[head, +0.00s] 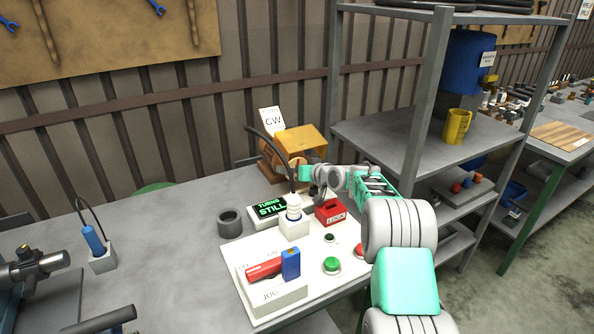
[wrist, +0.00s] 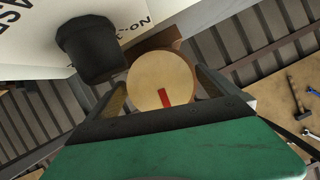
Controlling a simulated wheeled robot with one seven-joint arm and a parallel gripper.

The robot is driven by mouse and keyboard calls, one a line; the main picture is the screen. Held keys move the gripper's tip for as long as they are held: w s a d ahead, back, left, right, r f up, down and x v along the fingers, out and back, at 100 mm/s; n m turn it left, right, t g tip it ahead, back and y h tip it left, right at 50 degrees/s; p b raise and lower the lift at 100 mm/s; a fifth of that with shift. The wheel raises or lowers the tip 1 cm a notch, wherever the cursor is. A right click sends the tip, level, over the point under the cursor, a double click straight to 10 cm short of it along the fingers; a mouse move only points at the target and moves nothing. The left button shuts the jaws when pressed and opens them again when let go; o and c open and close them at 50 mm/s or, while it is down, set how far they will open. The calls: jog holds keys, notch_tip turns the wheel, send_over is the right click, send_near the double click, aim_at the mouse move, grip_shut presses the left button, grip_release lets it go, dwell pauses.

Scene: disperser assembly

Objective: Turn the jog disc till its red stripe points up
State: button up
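The jog disc is a round tan face (wrist: 150,72) in the wrist view, with a short red stripe (wrist: 164,97) running from near its middle toward the lower rim in that picture. In the head view the disc's area at the front of the orange machine (head: 305,137) is small and partly hidden by my gripper (head: 314,174). In the wrist view the fingers of my gripper (wrist: 162,82) are apart, one on each side of the disc. A gap shows beside the disc; contact is not clear. The display (head: 270,208) reads "TURNS STILL".
A "CW" card (head: 273,122) stands behind the machine. A dark ring (head: 230,222) stands left. A shelf rack (head: 420,100) is close on the right.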

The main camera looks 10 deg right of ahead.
jog(key=b+v, duration=0.1)
jog(key=v, duration=0.7)
jog(key=shift+a, duration=0.1)
jog(key=shift+w, duration=0.1)
jog(key=shift+m, duration=0.3)
jog(key=d+f, duration=0.1)
jog(key=f, duration=0.1)
jog(key=d+f+b, duration=0.1)
jog(key=d+f, duration=0.1)
jog(key=shift+d, duration=0.2)
jog(key=shift+m+y, duration=0.9)
jog(key=a+r, duration=0.1)
jog(key=w+a+r, duration=0.1)
jog(key=a+r, duration=0.1)
jog(key=shift+a, duration=0.1)
jog(key=p+x, duration=0.1)
jog(key=x, duration=0.6)
jog(key=shift+w+f, duration=0.15)
jog(key=shift+w, duration=0.05)
